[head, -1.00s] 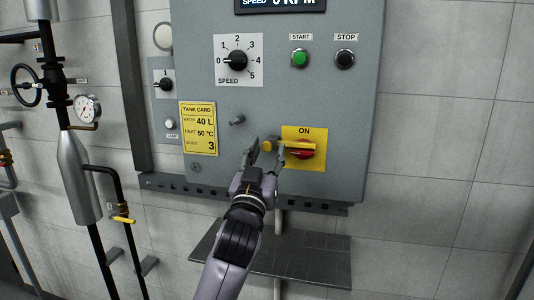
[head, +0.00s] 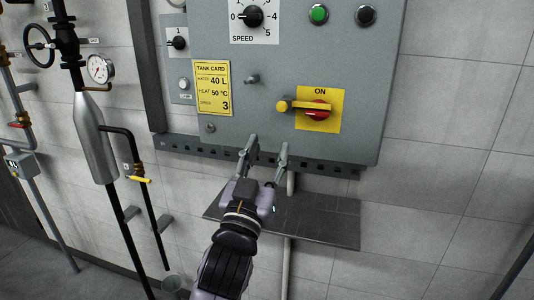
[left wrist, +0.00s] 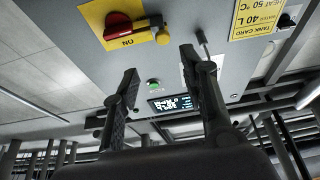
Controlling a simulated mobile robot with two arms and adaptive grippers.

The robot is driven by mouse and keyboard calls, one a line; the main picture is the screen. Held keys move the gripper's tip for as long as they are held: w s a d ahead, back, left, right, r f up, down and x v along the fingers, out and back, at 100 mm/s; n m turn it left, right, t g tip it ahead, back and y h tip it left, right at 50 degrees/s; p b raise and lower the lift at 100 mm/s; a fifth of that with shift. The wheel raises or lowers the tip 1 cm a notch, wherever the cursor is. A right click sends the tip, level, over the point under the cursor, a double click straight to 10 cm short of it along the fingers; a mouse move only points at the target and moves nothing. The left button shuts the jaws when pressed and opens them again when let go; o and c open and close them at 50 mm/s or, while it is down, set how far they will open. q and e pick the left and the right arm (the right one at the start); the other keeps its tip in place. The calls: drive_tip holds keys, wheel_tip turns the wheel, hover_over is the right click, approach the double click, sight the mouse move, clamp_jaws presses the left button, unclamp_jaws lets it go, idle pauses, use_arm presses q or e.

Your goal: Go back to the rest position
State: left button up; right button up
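My left gripper (head: 265,150) is open and empty in the head view, just below the rotary switch and in front of the lower edge of the grey control panel (head: 300,60). The red and yellow rotary switch (head: 316,109) sits on a yellow plate marked ON, its yellow handle lying level and pointing left. In the left wrist view the gripper's fingers (left wrist: 165,95) stand apart with nothing between them, and the switch (left wrist: 127,28) shows beyond them at the upper left. My right gripper is not in view.
A dark ledge (head: 290,220) juts out below the panel, under my left gripper. A yellow tank card (head: 212,88) and a speed knob (head: 253,16) are on the panel. Pipes with a gauge (head: 101,68) and a yellow-handled valve (head: 140,179) stand at left. The right wall is clear.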

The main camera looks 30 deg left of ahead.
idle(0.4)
